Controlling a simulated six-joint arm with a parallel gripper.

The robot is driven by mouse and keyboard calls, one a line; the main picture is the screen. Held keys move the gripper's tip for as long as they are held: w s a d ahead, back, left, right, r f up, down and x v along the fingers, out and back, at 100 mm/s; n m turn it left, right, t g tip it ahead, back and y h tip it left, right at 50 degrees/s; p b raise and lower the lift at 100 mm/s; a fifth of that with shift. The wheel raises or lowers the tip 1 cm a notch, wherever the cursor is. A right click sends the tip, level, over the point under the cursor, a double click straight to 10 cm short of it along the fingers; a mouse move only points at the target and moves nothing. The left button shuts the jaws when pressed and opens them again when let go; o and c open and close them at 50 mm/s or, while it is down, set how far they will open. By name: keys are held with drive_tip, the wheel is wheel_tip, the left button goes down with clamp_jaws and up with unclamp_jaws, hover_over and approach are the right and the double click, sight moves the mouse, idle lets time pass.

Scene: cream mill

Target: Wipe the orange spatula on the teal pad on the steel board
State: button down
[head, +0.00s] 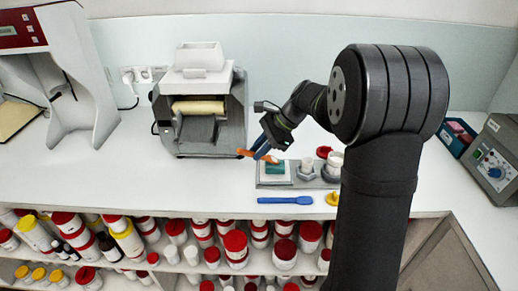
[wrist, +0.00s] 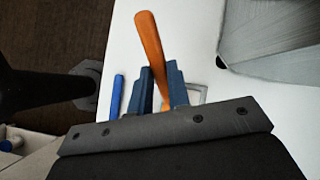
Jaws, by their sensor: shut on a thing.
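My gripper (head: 263,152) holds the orange spatula (head: 246,153) just above the left part of the steel board (head: 262,184). In the wrist view the spatula (wrist: 149,48) stands out between the two blue fingers (wrist: 161,88), which are shut on it. The teal pad (head: 275,168) lies on a pale block on the board, right below and beside the fingers. I cannot tell whether the spatula touches the pad; its lower part is hidden by the fingers. In the wrist view the pad is hidden.
A blue spatula (head: 285,200) lies on the counter in front of the board. White jars (head: 307,168) and a red lid (head: 323,152) stand on the board's right. The roller mill (head: 200,105) stands behind left. The counter to the left is clear.

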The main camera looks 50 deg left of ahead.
drive_tip(key=shift+f, duration=0.4)
idle(0.9)
drive_tip(key=shift+s, duration=0.1)
drive_tip(key=shift+s+a, duration=0.2)
drive_tip(key=shift+s, duration=0.5)
drive_tip(key=shift+w+d, duration=0.2)
drive_tip(key=shift+w, duration=0.6)
idle(1.6)
drive_tip(key=shift+r, duration=3.05)
